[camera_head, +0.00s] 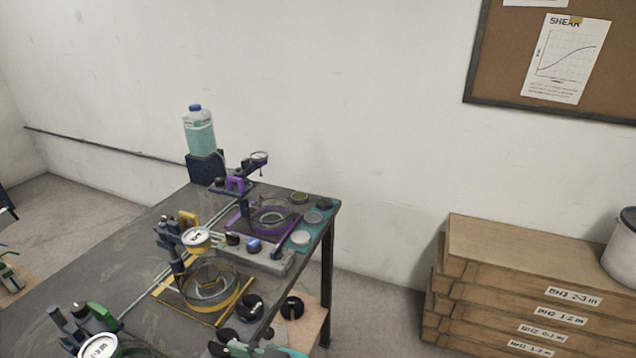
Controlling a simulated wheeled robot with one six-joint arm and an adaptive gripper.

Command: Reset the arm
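Lever frames stand along a dark table (115,250). The far one has a purple lever frame (236,184) and a purple-edged base with a round dish (270,215). The middle one has a yellow frame, a white dial gauge (197,238) and a clear round cell (210,285) on a yellow-edged base. The near one has a green part (104,317) and a white dial (100,347), cut off by the bottom edge. Which arm the task means, I cannot tell.
A grey control block (258,257) with knobs sits at the table's right side. Stacked wooden boxes (530,290) stand at the right, with a white bucket (622,250) on top. Bare floor lies between.

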